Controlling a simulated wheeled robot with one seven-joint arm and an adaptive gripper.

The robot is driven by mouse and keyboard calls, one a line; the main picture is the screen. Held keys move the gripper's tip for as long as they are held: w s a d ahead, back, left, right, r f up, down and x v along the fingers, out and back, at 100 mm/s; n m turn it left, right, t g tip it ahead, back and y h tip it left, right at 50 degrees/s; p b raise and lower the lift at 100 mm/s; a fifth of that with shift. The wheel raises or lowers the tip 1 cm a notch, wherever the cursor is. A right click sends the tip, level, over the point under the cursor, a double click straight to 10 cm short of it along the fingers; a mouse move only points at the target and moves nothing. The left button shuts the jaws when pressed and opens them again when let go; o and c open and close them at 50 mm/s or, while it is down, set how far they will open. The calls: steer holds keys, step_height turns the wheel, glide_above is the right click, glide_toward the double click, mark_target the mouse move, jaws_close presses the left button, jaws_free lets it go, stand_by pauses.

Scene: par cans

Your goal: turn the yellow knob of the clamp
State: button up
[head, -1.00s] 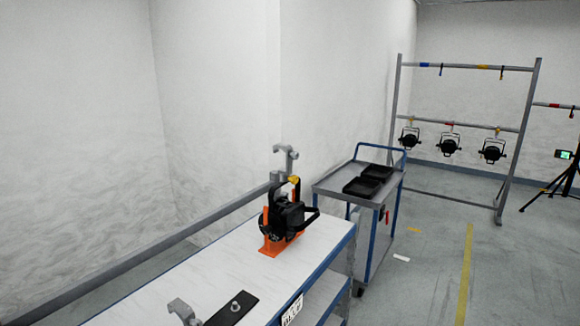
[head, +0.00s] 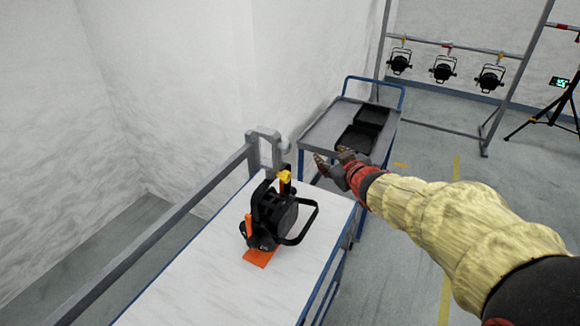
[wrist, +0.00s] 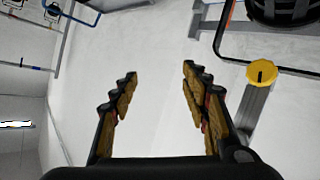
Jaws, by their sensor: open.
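The yellow knob (head: 285,177) sits at the top of a black par can (head: 278,215), which rests in an orange stand (head: 259,258) on the white bench. The grey hook clamp (head: 266,137) rises just behind it. In the wrist view the yellow knob (wrist: 261,72) is at the right, at the end of a grey clamp bar (wrist: 248,112), outside my fingers. My gripper (head: 328,159) is open and empty, to the right of the knob and apart from it. Both fingers of my gripper (wrist: 160,72) show in the wrist view with nothing between them.
The par can's black handle (head: 306,225) sticks out to the right. A grey rail (head: 170,225) runs along the bench's far side. A blue-framed cart (head: 325,127) with black trays (head: 357,139) stands behind. The bench's near part (head: 190,285) is clear.

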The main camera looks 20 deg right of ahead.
steer(key=w+n+y+p, duration=0.2)
steer(key=w+y+p, duration=0.1)
steer(key=n+g+y+p, duration=0.1)
steer(key=n+y+p, duration=0.4)
steer(key=y, duration=0.6)
glide_toward(289, 179)
steer(key=w+a+m, duration=0.1)
steer(key=w+a, duration=0.1)
steer(key=x, duration=0.6)
steer(key=shift+w+a+r+p, duration=0.1)
steer(key=shift+w+a+p, duration=0.15)
steer(key=shift+p, duration=0.1)
steer(key=shift+c, duration=1.1)
steer(key=c, duration=0.9)
steer(key=shift+c, duration=0.2)
steer(key=shift+b, duration=0.45)
